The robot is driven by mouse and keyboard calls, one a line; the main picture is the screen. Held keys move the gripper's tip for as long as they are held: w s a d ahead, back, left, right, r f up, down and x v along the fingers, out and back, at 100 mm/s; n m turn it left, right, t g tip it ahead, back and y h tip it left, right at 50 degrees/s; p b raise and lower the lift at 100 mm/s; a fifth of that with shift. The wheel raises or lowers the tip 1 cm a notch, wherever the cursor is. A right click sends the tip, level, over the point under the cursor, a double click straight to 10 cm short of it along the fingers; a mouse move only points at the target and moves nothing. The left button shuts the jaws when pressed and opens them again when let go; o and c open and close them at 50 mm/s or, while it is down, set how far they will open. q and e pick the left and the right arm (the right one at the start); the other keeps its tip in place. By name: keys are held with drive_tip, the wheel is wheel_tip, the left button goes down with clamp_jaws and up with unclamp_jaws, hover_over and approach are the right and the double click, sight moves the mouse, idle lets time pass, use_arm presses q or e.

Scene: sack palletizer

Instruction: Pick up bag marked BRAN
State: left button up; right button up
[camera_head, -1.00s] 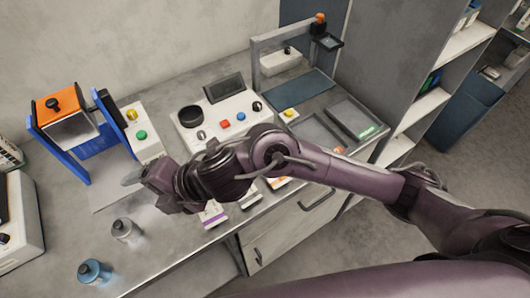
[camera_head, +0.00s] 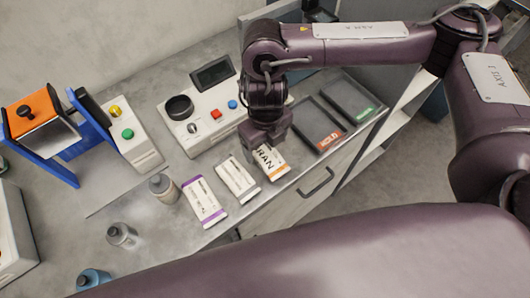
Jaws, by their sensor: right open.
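The bag marked BRAN (camera_head: 275,168) is white with an orange end band and lies at the bench's front edge. Only the letters "RAN" show; its upper left part is hidden by my right gripper. My right gripper (camera_head: 264,145) points down over the far end of this bag and is open. Whether its fingers touch the bag or straddle it I cannot tell. My left gripper is not in view.
Left of it lie a white bag (camera_head: 237,179) and a purple-banded bag (camera_head: 204,202). Bottles (camera_head: 164,187) stand further left. A control box (camera_head: 207,110) stands behind. Right are a red-labelled tray (camera_head: 306,112) and a green-labelled tray (camera_head: 348,92).

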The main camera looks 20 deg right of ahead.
sight(265, 152)
drive_tip(key=shift+w+f, duration=0.15)
drive_tip(key=shift+f, duration=1.15)
drive_tip(key=shift+w+f, duration=0.1)
drive_tip(key=shift+f, duration=1.2)
drive_tip(key=c, duration=1.1)
drive_tip(key=shift+r, duration=0.2)
drive_tip(key=shift+c, duration=0.2)
